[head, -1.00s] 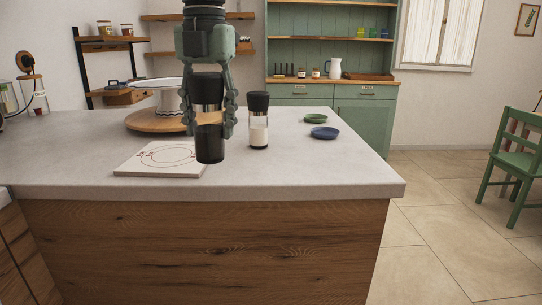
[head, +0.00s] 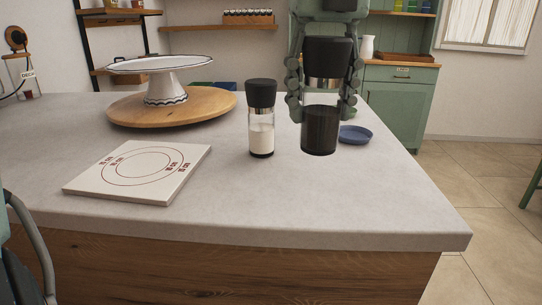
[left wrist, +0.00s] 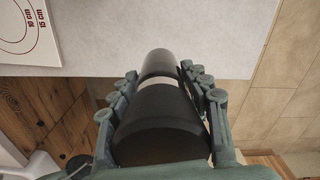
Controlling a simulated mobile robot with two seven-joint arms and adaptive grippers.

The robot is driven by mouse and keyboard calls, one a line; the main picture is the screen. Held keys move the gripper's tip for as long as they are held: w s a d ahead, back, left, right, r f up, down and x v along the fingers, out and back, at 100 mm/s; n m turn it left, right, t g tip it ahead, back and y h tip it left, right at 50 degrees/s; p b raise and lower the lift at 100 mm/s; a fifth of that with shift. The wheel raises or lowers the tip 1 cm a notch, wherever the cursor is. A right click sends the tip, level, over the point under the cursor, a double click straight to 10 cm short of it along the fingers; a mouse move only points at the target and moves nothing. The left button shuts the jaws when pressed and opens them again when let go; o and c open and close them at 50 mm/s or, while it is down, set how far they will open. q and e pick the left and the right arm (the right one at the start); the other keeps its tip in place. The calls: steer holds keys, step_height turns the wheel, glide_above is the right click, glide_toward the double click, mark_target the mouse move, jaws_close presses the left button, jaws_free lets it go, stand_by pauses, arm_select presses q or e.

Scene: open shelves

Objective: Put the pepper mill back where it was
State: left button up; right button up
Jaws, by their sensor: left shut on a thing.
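The pepper mill (head: 320,132), with a black cap, a silver band and a dark-filled glass body, is upright between the fingers of my left gripper (head: 322,110). The gripper comes down from above and is shut on the mill's upper part. In the left wrist view the mill (left wrist: 158,105) points away between the fingers (left wrist: 162,92). I cannot tell whether its base touches the counter. A similar mill with white contents (head: 261,138) stands upright just left of it on the counter (head: 300,200). My right gripper is not in view.
A blue dish (head: 356,135) lies behind and right of the held mill, a green dish (head: 351,112) farther back. A white board with printed circles (head: 140,171) lies at the left front. A round wooden board (head: 212,103) bears a white cake stand (head: 163,67). The front right counter is clear.

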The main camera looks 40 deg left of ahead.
arm_select(q)
steer(key=a+f, duration=0.2)
steer(key=s+a+f, duration=0.1)
steer(key=a+f, duration=0.4)
steer(key=f, duration=0.1)
steer(key=shift+s+a+p, duration=0.2)
steer(key=shift+a+p, duration=0.05)
steer(key=shift+p, duration=0.15)
steer(key=shift+f, duration=0.3)
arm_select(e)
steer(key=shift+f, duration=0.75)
arm_select(q)
steer(key=o, duration=1.2)
steer(key=shift+c, duration=0.2)
steer(key=o, duration=0.4)
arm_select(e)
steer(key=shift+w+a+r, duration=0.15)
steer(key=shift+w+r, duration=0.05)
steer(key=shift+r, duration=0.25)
arm_select(q)
steer(key=shift+r, duration=0.1)
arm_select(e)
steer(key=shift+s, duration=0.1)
